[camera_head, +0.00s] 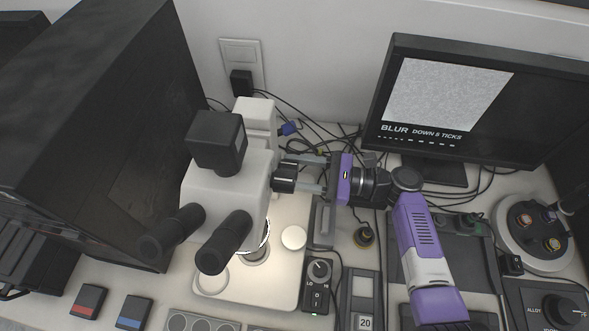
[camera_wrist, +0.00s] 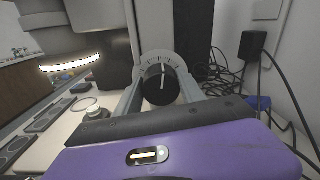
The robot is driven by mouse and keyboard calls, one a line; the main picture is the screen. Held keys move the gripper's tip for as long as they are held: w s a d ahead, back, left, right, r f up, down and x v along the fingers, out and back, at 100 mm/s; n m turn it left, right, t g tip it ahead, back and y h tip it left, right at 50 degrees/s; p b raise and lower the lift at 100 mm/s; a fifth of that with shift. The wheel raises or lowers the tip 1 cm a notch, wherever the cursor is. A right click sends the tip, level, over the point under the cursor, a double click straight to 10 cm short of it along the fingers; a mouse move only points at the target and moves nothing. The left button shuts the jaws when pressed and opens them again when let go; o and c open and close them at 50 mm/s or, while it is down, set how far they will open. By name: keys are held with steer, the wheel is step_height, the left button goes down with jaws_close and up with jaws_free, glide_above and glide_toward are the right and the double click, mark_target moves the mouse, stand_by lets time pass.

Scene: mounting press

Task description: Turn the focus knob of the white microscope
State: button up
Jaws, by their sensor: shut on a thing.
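The white microscope (camera_head: 228,185) stands left of centre in the head view, with black eyepieces and a black camera box on top. Its black focus knob (camera_head: 284,178) sticks out on the right side. In the wrist view the knob (camera_wrist: 160,84) shows a white pointer line, roughly upright, before a grey dial with tick marks. My gripper (camera_head: 297,172) comes from the right and is shut on the knob, one finger on each side. The monitor (camera_head: 470,110) shows a grey, grainy picture and the words "BLUR DOWN 5 TICKS".
Loose cables run along the wall behind the microscope and my gripper. A small control box (camera_head: 318,285) with a LO-HI dial stands right of the microscope base. A large black box (camera_head: 95,120) stands close on the left.

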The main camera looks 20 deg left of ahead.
steer(key=shift+f+n+b, duration=0.25)
steer(key=shift+n+b, duration=0.45)
steer(key=shift+b, duration=0.2)
steer(key=shift+r+n+b, duration=0.2)
steer(key=shift+n+b, duration=0.4)
steer(key=shift+n, duration=0.4)
steer(key=o, duration=1.3)
steer(key=shift+o, duration=0.2)
steer(key=shift+d, duration=0.15)
steer(key=b+v, duration=0.2)
steer(key=v, duration=0.5)
steer(key=shift+d, duration=0.3)
